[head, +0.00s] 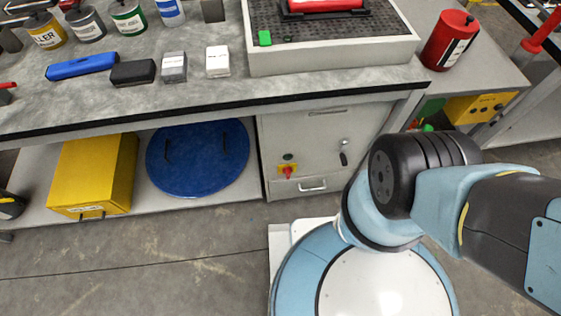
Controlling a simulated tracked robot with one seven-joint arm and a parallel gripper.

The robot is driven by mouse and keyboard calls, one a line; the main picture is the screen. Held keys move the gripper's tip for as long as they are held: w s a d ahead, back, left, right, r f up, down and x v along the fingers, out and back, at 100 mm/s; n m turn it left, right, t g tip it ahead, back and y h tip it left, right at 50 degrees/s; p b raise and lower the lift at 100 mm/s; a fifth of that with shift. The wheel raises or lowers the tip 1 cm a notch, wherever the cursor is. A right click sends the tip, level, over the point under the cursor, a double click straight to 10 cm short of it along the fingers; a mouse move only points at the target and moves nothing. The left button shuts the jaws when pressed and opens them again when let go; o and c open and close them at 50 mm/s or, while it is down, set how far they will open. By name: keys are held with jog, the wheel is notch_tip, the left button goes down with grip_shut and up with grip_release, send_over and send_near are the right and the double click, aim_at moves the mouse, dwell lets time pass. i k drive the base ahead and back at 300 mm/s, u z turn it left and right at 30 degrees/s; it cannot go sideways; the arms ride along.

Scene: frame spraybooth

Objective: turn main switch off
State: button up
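The main switch (288,171) is a red rotary handle on a yellow plate. It sits low on the front of the grey cabinet (325,135) under the workbench. A small dark green round part (288,157) is just above it. The handle looks roughly upright, slightly tilted, but it is too small to read its setting. My arm reaches in from the right, over my base, and stands to the right of the switch. My gripper is not visible in this view.
A drawer handle (313,187) and a dark lever (343,155) are near the switch. A yellow box (95,172) and a blue disc (200,158) stand on the lower shelf to the left. Cans and blocks line the worktop (215,90). The floor (190,250) before the cabinet's left is clear.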

aim_at(288, 170)
jog(key=u, duration=0.95)
jog(key=k, duration=2.5)
jog(key=z, duration=0.7)
jog(key=i, duration=1)
jog(key=u, duration=0.05)
